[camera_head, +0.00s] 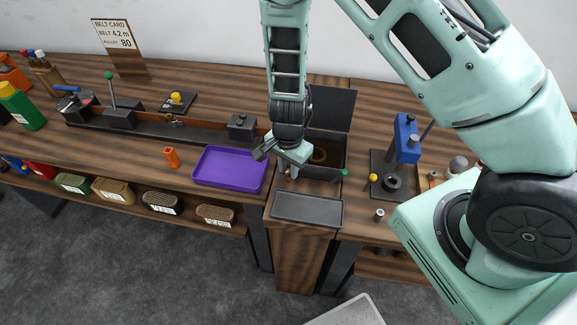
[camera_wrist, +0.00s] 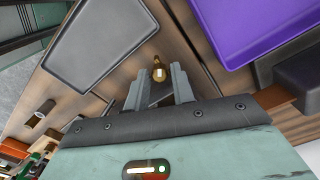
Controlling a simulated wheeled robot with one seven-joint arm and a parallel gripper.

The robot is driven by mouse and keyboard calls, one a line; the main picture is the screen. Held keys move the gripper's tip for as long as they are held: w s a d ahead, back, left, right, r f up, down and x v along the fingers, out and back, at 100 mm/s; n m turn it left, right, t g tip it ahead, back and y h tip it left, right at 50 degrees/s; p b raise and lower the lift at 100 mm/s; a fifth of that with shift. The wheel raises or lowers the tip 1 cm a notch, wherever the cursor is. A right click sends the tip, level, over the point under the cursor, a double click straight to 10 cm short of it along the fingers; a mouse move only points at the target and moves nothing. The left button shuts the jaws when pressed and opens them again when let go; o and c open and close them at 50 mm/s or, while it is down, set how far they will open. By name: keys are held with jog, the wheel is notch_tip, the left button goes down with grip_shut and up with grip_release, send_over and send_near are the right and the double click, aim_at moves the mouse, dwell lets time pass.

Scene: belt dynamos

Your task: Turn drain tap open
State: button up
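A small brass fitting with a pale mark, which looks like the drain tap (camera_wrist: 158,73), shows between the fingertips of my gripper (camera_wrist: 160,80) in the wrist view. The fingers are apart, with gaps on both sides of the fitting. I cannot tell how far beyond the tips it lies. In the head view my gripper (camera_head: 288,173) points down at the front left of a dark open tank (camera_head: 325,172), and hides the tap there. A green knob (camera_head: 343,173) stands at the tank's front right.
A grey tray (camera_head: 307,210) lies in front of the tank; it also shows in the wrist view (camera_wrist: 98,42). A purple tray (camera_head: 230,170) lies close on the left. A blue press (camera_head: 405,140) stands to the right. An orange piece (camera_head: 171,157) stands left of the purple tray.

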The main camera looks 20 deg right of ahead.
aim_at(288, 170)
jog(key=shift+o, duration=0.8)
jog(key=shift+r, duration=0.1)
notch_tip(288, 170, up, 17)
jog(key=p, duration=1.2)
jog(key=shift+p, duration=0.35)
jog(key=shift+r, duration=0.1)
